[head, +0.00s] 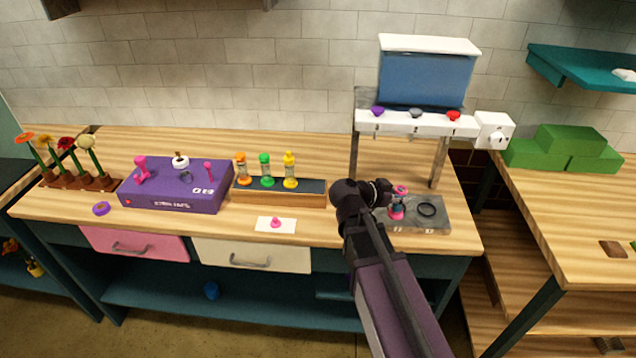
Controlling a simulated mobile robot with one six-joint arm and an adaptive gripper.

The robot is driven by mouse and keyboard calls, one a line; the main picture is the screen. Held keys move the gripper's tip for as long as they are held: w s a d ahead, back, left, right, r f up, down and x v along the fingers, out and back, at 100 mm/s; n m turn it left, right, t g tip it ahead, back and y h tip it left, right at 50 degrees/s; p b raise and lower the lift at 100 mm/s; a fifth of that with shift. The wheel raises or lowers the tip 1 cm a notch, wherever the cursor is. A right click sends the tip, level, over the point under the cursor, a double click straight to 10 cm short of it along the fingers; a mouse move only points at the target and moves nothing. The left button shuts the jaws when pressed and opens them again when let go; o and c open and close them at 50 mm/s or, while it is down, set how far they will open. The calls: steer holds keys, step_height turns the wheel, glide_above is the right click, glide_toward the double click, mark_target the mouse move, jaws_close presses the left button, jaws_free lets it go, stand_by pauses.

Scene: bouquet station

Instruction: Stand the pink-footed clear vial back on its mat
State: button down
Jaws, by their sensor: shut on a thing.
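The pink-footed clear vial (397,209) is at the right of the bench, with a pink top and foot and a darker bluish middle. It stands about upright over the left part of a grey slab (440,222); I cannot tell whether its foot touches the slab. My gripper (389,192) reaches in from the left side of the vial and is shut on it near its upper part. The fingertips are small and partly hidden by the gripper body. A black ring (427,211) lies on the slab right of the vial. I cannot tell which surface is the vial's mat.
A white card (289,227) with a small pink piece (275,222) lies near the front edge. A wooden rack (290,199) holds orange, green and yellow vials. A purple box (175,187) stands left. A white dispenser frame (398,122) rises behind the slab.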

steer(key=shift+w+d, duration=0.1)
steer(key=shift+d, duration=0.05)
steer(key=shift+a+r, duration=0.15)
steer(key=shift+a, duration=0.3)
steer(key=s+a+r+n+t+y+p, duration=0.1)
steer(key=a+n+t, duration=0.1)
steer(key=a, duration=0.7)
steer(key=s+a+r+n+t+y+p, duration=0.1)
steer(key=a+r+n+t+y+p, duration=0.1)
steer(key=a, duration=0.6)
steer(key=shift+s+a+r+p, duration=0.2)
steer(key=shift+a+p, duration=0.1)
steer(key=shift+a, duration=0.1)
steer(key=shift+w, duration=0.15)
steer(key=w+a+f+b, duration=0.1)
steer(key=w+a, duration=0.4)
steer(key=w, duration=0.8)
steer(key=shift+w+f, duration=0.2)
steer(key=shift+w, duration=0.1)
steer(key=shift+w+a+f+b, duration=0.1)
steer(key=shift+w+f+b, duration=0.1)
steer(key=shift+f+b, duration=0.45)
steer(key=shift+w+a+f+b, duration=0.1)
steer(key=shift+w+f+b, duration=0.05)
steer(key=shift+f+b, duration=0.5)
steer(key=shift+w+a+f+b, duration=0.1)
steer(key=shift+w+f+b, duration=0.1)
steer(key=shift+f+b, duration=0.45)
